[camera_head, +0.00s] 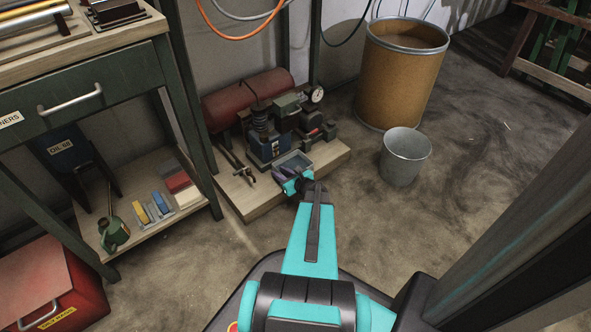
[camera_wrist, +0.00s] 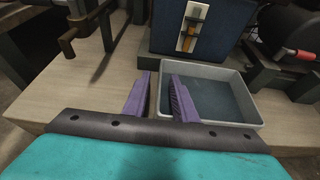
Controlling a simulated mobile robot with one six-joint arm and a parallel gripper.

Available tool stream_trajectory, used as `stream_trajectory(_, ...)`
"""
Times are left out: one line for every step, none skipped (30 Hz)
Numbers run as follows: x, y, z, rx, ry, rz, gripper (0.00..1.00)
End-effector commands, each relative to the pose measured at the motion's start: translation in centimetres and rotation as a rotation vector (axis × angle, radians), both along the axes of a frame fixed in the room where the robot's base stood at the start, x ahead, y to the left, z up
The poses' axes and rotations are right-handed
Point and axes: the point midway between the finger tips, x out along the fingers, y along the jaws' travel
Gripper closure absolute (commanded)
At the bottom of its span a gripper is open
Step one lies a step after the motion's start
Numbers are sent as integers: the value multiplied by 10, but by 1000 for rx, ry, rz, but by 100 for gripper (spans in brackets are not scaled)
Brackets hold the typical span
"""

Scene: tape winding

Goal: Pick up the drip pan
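The drip pan (camera_wrist: 225,109) is a shallow grey rectangular tray with a dark blue-grey inside. It lies on the wooden platform, in front of the compressor's blue block (camera_wrist: 203,27). In the head view the drip pan (camera_head: 294,163) shows just beyond my gripper (camera_head: 290,182). In the wrist view my gripper (camera_wrist: 160,95) has its two purple fingers apart. The right finger is over the pan's near left part, and the left finger is outside its left wall. The left wall appears between the fingers. I cannot tell whether they touch it.
The compressor with its red tank (camera_head: 248,98) and gauge stands behind the pan. A brass tap (camera_wrist: 67,43) is at the left. A metal bucket (camera_head: 404,156) and a brown drum (camera_head: 399,75) stand at the right. A workbench is at the left.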

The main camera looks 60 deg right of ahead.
Motion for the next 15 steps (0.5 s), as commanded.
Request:
stream_trajectory(0,0,0,0,0,0,75)
stream_trajectory(0,0,0,0,0,0,75)
stream_trajectory(0,0,0,0,0,0,77)
stream_trajectory(0,0,0,0,0,0,82)
stream_trajectory(0,0,0,0,0,0,87)
stream_trajectory(0,0,0,0,0,0,94)
stream_trajectory(0,0,0,0,0,0,99)
stream_trajectory(0,0,0,0,0,0,100)
stream_trajectory(0,0,0,0,0,0,100)
stream_trajectory(0,0,0,0,0,0,100)
stream_trajectory(0,0,0,0,0,0,100)
stream_trajectory(0,0,0,0,0,0,100)
stream_trajectory(0,0,0,0,-1,0,100)
stream_trajectory(0,0,0,0,-1,0,100)
stream_trajectory(0,0,0,0,-1,0,100)
